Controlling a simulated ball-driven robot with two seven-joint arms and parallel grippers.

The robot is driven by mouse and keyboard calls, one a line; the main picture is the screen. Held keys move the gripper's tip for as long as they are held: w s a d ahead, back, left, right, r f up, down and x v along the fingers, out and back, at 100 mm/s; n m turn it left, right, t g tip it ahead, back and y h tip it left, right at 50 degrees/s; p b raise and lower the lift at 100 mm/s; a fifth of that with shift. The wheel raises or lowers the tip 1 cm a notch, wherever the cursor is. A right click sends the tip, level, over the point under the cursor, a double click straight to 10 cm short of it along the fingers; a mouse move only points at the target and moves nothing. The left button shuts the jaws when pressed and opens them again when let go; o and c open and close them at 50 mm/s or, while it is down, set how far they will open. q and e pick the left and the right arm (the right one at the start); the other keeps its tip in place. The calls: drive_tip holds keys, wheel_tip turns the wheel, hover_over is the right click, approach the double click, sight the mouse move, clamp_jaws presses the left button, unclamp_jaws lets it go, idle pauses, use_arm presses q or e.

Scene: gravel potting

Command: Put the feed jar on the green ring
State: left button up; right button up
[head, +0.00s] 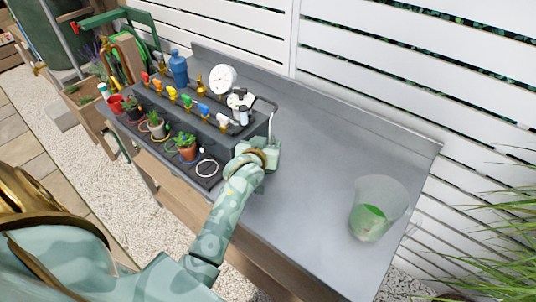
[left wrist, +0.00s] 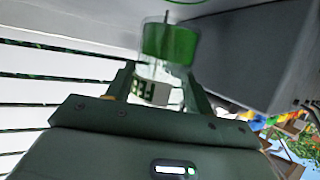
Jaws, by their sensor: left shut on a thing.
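My left gripper (left wrist: 158,92) is shut on the feed jar (left wrist: 170,42), a clear jar with green contents and a partly visible label, seen between the fingers in the left wrist view. In the head view my left gripper (head: 262,152) is at the right end of the dark stepped rack, and the jar cannot be made out there. A thin green curve, apparently part of the green ring (left wrist: 182,3), shows at the top edge of the left wrist view, just beyond the jar. The ring cannot be made out in the head view. My right gripper is not in view.
A dark stepped rack (head: 190,112) holds coloured valves, a white gauge (head: 222,79) and a blue bottle (head: 178,68). Small potted plants (head: 187,146) and a white ring (head: 207,168) are in front. A clear bucket (head: 377,207) with green inside stands right. The table (head: 315,190) between is clear.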

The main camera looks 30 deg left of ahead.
use_arm(q)
drive_tip(key=f, duration=0.1)
drive_tip(key=f+b, duration=0.2)
drive_tip(key=f, duration=0.1)
drive_tip(key=shift+w, duration=0.35)
drive_tip(key=shift+r, duration=0.15)
drive_tip(key=o, duration=1.1)
drive_tip(key=shift+s, duration=0.1)
